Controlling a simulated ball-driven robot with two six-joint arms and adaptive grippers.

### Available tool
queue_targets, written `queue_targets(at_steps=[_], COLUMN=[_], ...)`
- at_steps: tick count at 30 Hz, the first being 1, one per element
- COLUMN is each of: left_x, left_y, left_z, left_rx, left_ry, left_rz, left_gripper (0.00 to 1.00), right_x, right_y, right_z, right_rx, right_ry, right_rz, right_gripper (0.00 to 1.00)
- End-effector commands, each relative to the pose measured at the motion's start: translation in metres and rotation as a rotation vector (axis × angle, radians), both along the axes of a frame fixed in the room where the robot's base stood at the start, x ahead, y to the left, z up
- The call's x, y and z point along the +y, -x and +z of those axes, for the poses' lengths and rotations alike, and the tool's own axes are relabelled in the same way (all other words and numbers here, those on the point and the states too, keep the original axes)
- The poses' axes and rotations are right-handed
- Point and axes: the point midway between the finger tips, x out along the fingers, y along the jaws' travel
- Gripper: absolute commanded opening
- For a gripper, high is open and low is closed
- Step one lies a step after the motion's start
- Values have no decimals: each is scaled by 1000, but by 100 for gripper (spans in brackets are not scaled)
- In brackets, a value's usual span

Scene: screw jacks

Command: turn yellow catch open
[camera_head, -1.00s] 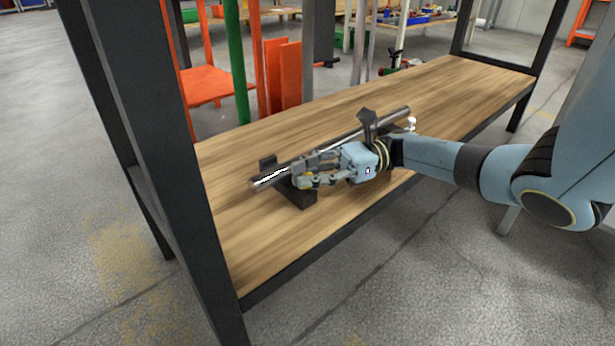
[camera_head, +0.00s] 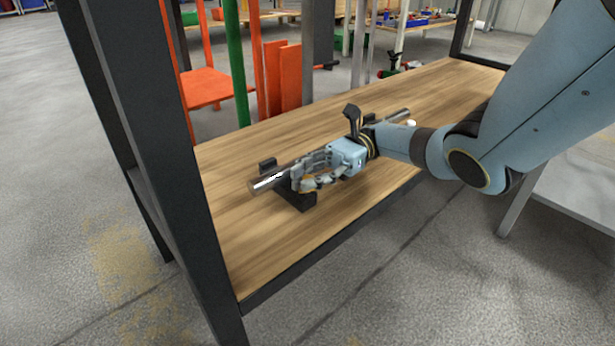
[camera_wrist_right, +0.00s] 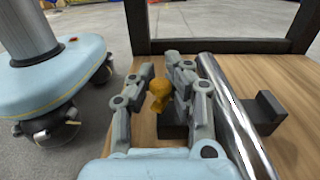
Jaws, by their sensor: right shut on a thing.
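The yellow catch (camera_wrist_right: 159,92) shows in the right wrist view between the fingers of my right gripper (camera_wrist_right: 160,85), beside a steel bar. My right gripper, in the head view (camera_head: 302,180), is shut on the catch at the near end of the bar. The fingers hide the catch in the head view. The steel bar (camera_head: 265,183) lies lengthwise over a dark block (camera_head: 298,200) on the wooden shelf. It also shows in the right wrist view (camera_wrist_right: 238,120), just right of the fingers. My left gripper is in neither view.
The wooden shelf (camera_head: 230,235) has dark upright posts, one of them near the left (camera_head: 165,150). Bare wood lies in front of and behind the bar. Orange panels (camera_head: 283,80) stand behind the shelf.

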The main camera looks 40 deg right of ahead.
Motion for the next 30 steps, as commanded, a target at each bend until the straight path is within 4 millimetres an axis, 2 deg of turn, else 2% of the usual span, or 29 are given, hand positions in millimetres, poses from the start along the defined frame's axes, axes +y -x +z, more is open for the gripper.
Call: queue_targets(at_steps=[2,3,9,10,21,26,30], left_x=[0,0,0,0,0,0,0], left_y=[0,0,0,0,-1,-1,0], left_z=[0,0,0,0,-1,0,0], left_rx=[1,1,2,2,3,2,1], left_ry=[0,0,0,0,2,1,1], left_rz=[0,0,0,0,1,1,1], left_gripper=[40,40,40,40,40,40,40], right_x=[-2,-2,-1,-1,-1,-1,-1], right_y=[1,1,0,0,0,1,2], right_z=[-1,-1,-1,-1,4,24,52], right_rx=[3,3,3,3,-2,-3,-2], right_ry=[5,5,4,4,4,5,5], right_rz=[-1,-1,-2,-2,-2,0,1], right_gripper=[0,14,40,41,41,41,41])
